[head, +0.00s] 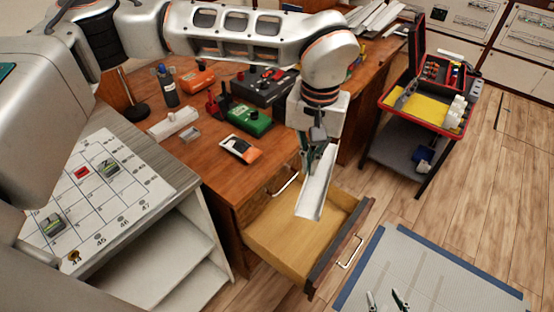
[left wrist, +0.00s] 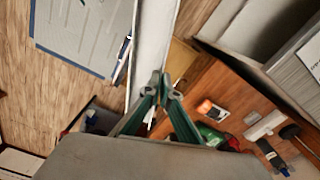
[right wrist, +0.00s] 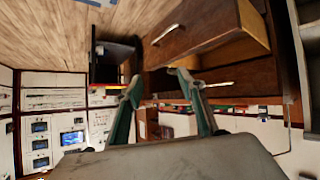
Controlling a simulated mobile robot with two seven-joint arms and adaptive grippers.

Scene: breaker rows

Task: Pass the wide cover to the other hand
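The wide cover (head: 314,190) is a long white channel-like strip. It hangs tilted from my left gripper (head: 318,140), above the open drawer, in the head view. In the left wrist view the fingers of my left gripper (left wrist: 161,88) are closed on the cover (left wrist: 154,45), which runs up out of the frame. My right gripper (head: 386,299) shows only its fingertips at the bottom of the head view, over the grey mat and apart from the cover. In the right wrist view my right gripper (right wrist: 160,84) has its fingers spread with nothing between them.
The open wooden drawer (head: 272,230) juts out below the cover. The wooden desk (head: 205,150) holds a green box (head: 246,121) and other devices. A red-edged tool cart (head: 425,115) stands at the right. A grey mat (head: 430,270) lies on the floor.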

